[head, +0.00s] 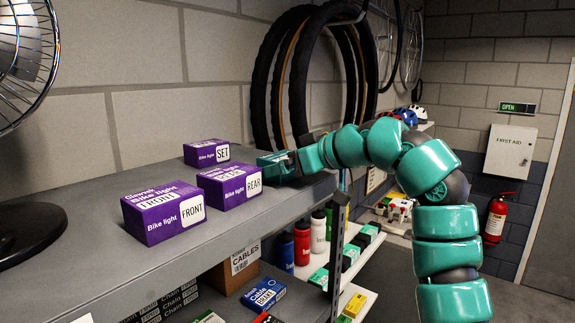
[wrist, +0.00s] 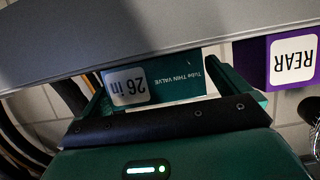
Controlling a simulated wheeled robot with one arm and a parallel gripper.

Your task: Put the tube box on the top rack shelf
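The tube box (wrist: 178,78) is a teal box with a white "26 in" label and "Tube THIN VALVE" text. In the wrist view, which is upside down, it stands between the two fingers of my gripper (wrist: 163,82), its base at the grey top shelf. A gap shows between the box and the right finger; the left finger overlaps its other edge. In the head view my gripper (head: 274,165) is at the top rack shelf (head: 262,210), near its far end. The box is hard to tell from the teal gripper there.
Purple bike light boxes marked REAR (head: 230,186), SET (head: 207,153) and FRONT (head: 163,212) stand on the top shelf; REAR is close beside my gripper. A fan-like wire wheel (head: 25,50) stands at left. Tyres (head: 300,80) hang behind. The shelf's front strip is clear.

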